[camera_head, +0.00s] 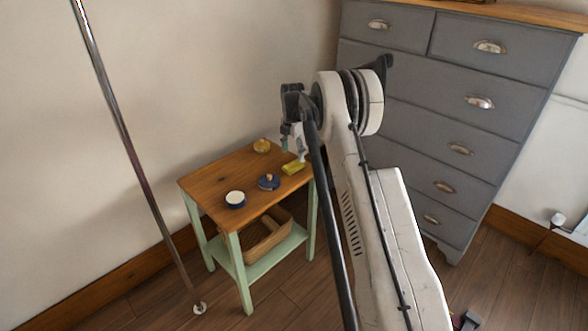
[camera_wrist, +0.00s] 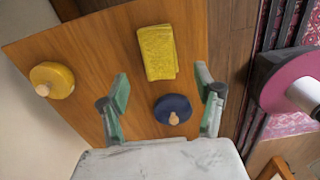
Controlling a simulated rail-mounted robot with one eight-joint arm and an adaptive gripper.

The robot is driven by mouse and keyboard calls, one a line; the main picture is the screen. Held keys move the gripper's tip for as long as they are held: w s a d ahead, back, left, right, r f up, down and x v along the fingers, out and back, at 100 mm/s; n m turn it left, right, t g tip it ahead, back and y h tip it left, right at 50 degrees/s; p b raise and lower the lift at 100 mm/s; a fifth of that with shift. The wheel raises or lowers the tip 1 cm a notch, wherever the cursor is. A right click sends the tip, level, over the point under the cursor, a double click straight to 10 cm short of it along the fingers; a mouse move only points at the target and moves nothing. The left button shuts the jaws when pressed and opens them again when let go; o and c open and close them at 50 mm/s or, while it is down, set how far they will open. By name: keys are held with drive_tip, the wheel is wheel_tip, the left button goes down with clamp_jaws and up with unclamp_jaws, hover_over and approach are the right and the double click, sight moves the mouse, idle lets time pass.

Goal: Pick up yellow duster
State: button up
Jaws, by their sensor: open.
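The yellow duster (camera_wrist: 157,52) is a folded, rectangular cloth lying flat on the wooden top of a small table (camera_wrist: 95,45). In the head view the duster (camera_head: 293,168) lies near the table's right edge. My gripper (camera_wrist: 163,90) is open and empty above the table, its green-tipped fingers spread wide. In the wrist view the duster lies beyond the fingertips, roughly midway between them sideways. In the head view my gripper (camera_head: 292,146) is partly hidden by my arm, above the table's right back side.
A dark blue lid (camera_wrist: 173,109) with a wooden knob lies near the duster, between the fingers in the wrist view. A grey chest of drawers (camera_head: 455,120) stands at right.

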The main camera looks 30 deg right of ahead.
sight(294, 163)
drive_tip(key=shift+d+f+b, duration=0.15)
drive_tip(key=shift+f+b, duration=0.3)
drive_tip(key=shift+f, duration=1.05)
drive_tip(key=shift+d+f+b, duration=0.15)
drive_tip(key=shift+f+b, duration=0.3)
drive_tip(key=shift+f, duration=1)
drive_tip(key=c, duration=1.2)
